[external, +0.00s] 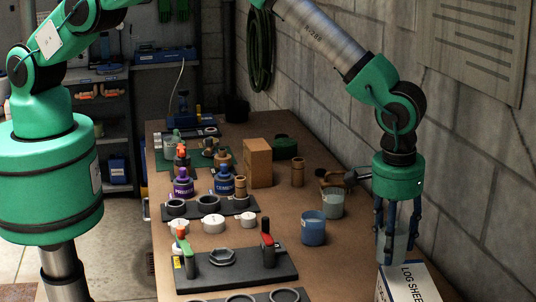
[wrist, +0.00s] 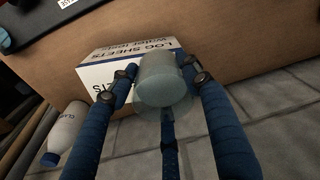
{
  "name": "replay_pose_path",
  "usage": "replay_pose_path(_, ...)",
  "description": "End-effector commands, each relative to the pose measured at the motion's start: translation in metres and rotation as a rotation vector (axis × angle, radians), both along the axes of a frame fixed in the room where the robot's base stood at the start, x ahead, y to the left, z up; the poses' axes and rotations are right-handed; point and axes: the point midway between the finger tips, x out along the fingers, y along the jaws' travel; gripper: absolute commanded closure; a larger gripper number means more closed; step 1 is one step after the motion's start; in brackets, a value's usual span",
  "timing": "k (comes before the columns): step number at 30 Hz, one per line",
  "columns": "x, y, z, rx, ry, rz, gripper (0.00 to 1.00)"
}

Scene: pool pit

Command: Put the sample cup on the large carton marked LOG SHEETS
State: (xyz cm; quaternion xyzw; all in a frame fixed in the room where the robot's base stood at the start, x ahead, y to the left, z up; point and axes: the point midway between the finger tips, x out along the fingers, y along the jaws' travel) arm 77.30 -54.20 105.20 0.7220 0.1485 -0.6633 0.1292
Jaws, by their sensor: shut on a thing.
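My gripper (external: 397,232) is shut around a translucent grey-green sample cup (external: 400,248), its blue fingers on the cup's sides. The cup appears upright in the external view. The white carton marked LOG SHEETS (external: 412,286) stands at the bottom right, partly cut off by the frame. The cup's lower end overlaps the carton's far edge there; I cannot tell if they touch. In the wrist view the cup (wrist: 160,80) covers part of the carton (wrist: 105,66), and my gripper (wrist: 160,72) hides more of it.
A blue cup (external: 313,229) and a cloudy cup (external: 333,204) stand on the brown bench left of my gripper. Tool racks (external: 232,270) and a small brown box (external: 257,163) are farther left. A block wall (external: 470,170) runs close on the right. A white bottle (wrist: 66,130) shows in the wrist view.

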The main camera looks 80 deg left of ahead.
Motion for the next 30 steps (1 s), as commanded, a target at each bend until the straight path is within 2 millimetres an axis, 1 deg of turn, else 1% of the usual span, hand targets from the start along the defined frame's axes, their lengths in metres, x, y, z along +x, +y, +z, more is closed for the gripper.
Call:
replay_pose_path(5,0.0,0.0,-0.004,0.001,0.0,0.0,0.88)
replay_pose_path(12,0.0,0.0,-0.024,0.0,0.0,-0.001,0.88)
replay_pose_path(16,0.0,0.0,-0.033,-0.001,0.0,0.0,0.88)
replay_pose_path(30,0.0,0.0,-0.038,-0.001,-0.001,0.0,0.88)
